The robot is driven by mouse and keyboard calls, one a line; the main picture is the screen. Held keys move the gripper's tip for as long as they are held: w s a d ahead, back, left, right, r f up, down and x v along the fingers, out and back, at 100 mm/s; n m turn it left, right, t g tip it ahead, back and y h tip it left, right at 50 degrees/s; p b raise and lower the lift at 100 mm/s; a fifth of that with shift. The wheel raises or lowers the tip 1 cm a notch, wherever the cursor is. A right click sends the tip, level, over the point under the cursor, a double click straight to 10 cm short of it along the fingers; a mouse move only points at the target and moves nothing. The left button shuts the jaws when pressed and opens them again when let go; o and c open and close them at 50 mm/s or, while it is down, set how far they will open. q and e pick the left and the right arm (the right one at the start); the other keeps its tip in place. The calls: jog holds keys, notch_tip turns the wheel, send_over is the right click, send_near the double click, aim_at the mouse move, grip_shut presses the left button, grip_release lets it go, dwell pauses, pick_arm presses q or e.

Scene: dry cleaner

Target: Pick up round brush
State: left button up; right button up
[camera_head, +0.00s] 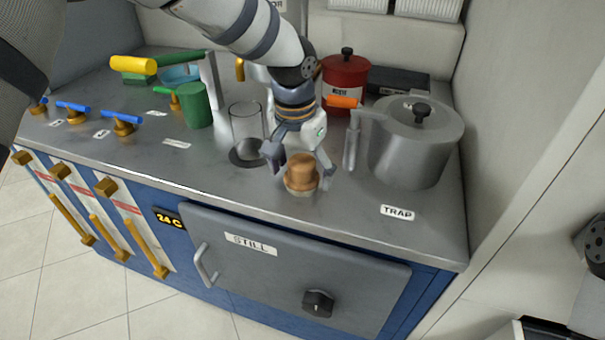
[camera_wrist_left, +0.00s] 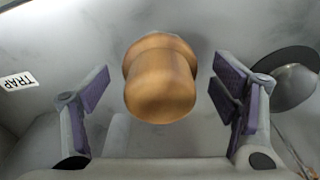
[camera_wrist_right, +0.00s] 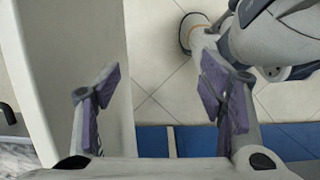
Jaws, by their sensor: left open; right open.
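The round brush (camera_head: 301,173) has an orange-brown wooden knob handle and stands upright on the steel counter, near its front edge. My left gripper (camera_head: 304,170) is open above and around it. In the left wrist view the brush (camera_wrist_left: 160,80) sits between the two spread fingers of the left gripper (camera_wrist_left: 160,98), with a clear gap on both sides. The brush's lower part is mostly hidden under its handle there. My right gripper (camera_wrist_right: 160,98) is open and empty, over the tiled floor and away from the counter.
A grey lidded pot (camera_head: 408,150) marked TRAP stands right of the brush. A red canister (camera_head: 345,80) and a clear glass cylinder (camera_head: 246,122) stand behind. A green cup (camera_head: 195,106) and several blue-handled valves are at left. The front counter strip is clear.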

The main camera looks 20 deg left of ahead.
pick_arm(q)
jog(key=shift+f, duration=0.1)
jog(key=c, duration=1.3)
